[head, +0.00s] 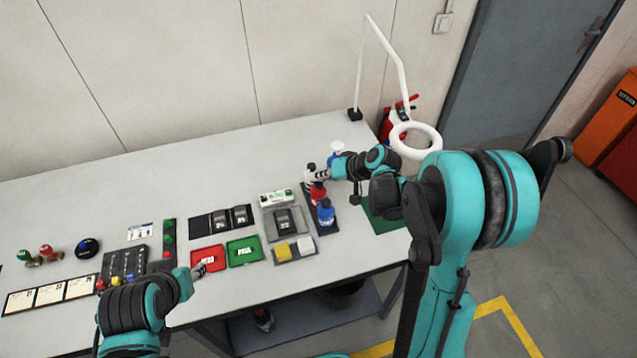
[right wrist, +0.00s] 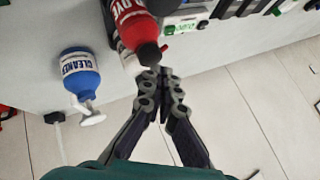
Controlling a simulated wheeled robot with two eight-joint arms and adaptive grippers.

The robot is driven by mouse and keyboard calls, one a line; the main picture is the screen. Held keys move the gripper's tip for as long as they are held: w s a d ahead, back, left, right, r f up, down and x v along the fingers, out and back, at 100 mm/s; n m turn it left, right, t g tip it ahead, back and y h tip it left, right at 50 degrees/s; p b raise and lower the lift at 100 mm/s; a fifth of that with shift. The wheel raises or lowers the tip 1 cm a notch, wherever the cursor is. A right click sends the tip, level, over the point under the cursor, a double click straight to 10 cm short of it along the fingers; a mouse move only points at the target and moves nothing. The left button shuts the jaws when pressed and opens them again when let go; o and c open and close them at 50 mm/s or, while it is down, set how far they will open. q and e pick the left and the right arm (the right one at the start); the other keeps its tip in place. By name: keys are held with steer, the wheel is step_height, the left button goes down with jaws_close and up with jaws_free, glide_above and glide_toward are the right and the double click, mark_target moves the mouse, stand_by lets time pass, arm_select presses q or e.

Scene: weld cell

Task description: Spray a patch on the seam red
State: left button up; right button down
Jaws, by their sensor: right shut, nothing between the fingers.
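A red bottle with a white label reading "DYE" (right wrist: 130,22) and a dark tip shows at the top of the right wrist view. A red bottle (head: 318,196) stands in the bottle row in the head view. My right gripper (right wrist: 165,76) is shut and empty, its fingertips close by the dye bottle's dark tip; whether they touch I cannot tell. In the head view the right gripper (head: 322,174) is over the bottle row. My left gripper (head: 203,268) is low over the table's front edge near the red tray; its jaws are too small to read. I cannot make out a seam.
A blue bottle labelled "CLEANER" (right wrist: 80,72) with a white nozzle stands beside the dye bottle. A blue bottle (head: 326,213) stands in front of the red one. Red (head: 207,258) and green (head: 243,251) trays lie left. A ring lamp (head: 416,140) overhangs the right end.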

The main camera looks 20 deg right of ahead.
mark_target(321, 184)
steer(key=shift+f+b, duration=0.5)
stand_by(0.4)
steer(key=shift+r, duration=0.15)
steer(key=shift+r+p, duration=0.65)
steer(key=shift+r, duration=0.15)
steer(key=shift+r+p, duration=1.8)
steer(key=shift+r, duration=0.7)
